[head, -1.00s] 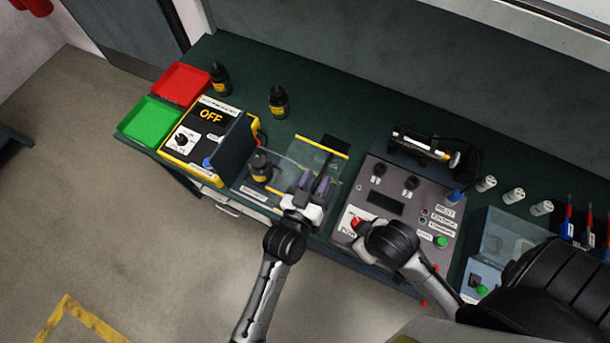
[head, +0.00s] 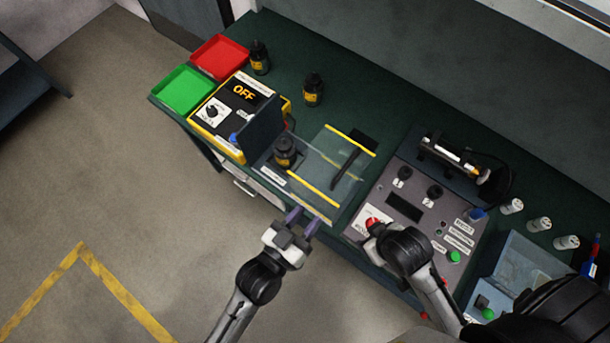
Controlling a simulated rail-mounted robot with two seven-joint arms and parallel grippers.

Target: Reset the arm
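My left gripper (head: 303,220) is in front of the bench's front edge, with its two purple fingers apart and nothing between them. My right arm's black wrist (head: 408,250) is over the grey control panel (head: 440,215), beside a red button (head: 373,223). The wrist hides the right gripper's fingers, so their opening does not show. Behind my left gripper is a clear-walled station (head: 330,175) with yellow edges. A black bottle (head: 284,153) with a yellow label stands upright in its left part.
Two more black bottles (head: 313,90) (head: 260,58) stand behind. Several white cylinders (head: 511,206) stand at right. Floor in front is clear.

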